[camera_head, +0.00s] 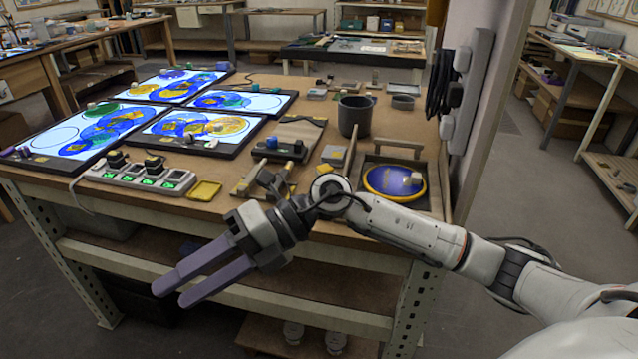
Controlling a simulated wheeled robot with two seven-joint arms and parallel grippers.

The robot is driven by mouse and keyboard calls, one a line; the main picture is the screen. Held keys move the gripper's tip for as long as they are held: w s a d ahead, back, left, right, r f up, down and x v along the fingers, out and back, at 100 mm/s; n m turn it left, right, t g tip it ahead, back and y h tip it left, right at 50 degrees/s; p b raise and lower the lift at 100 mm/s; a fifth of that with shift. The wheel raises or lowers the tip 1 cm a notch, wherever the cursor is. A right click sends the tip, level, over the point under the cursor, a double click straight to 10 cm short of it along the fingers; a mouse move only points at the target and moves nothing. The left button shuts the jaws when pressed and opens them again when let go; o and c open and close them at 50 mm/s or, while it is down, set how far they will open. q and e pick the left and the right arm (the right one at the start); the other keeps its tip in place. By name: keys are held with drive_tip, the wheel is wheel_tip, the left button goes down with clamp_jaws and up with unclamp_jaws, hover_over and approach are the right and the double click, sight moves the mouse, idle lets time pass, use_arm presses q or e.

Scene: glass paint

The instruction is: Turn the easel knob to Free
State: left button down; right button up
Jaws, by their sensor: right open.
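My right gripper (172,296) reaches in from the right and hangs in front of the workbench's front edge. Its two purple-grey fingers point left and down, are apart, and hold nothing. A wooden board stand (303,131), which may be the easel, lies on the bench beyond my right wrist. A dark bar at its front carries a small blue knob-like block (271,142) and a dark one (298,146). I cannot tell for sure which part is the easel knob, and no Free marking is readable. My right forearm hides part of the bench front. My left gripper is out of view.
Lit panels with painted glass circles (187,87) fill the bench's left side. A power strip (140,178) and yellow tray (204,191) lie near the front edge. A dark mug (355,116) and blue disc (392,182) are at right. A post (492,100) rises there.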

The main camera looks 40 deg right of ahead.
drive_tip(key=w+d+r+t+h, duration=0.15)
drive_tip(key=d+h, duration=0.35)
drive_tip(key=d, duration=0.5)
drive_tip(key=w+d+r+m+h+p, duration=0.1)
drive_tip(key=w+d+r+h, duration=0.25)
drive_tip(key=d, duration=0.65)
drive_tip(key=w+d+r+t+h, duration=0.1)
drive_tip(key=w+d+h, duration=0.1)
drive_tip(key=d+h, duration=0.6)
drive_tip(key=w+f, duration=0.1)
drive_tip(key=f, duration=0.1)
drive_tip(key=w+d+f+y, duration=0.1)
drive_tip(key=f, duration=0.2)
drive_tip(key=w+d+f+y, duration=0.1)
drive_tip(key=f, duration=0.1)
drive_tip(key=shift+w+d+f+p, duration=0.15)
drive_tip(key=shift+w+f+p, duration=0.05)
drive_tip(key=shift+w+p, duration=0.1)
drive_tip(key=shift+x, duration=0.8)
clamp_jaws()
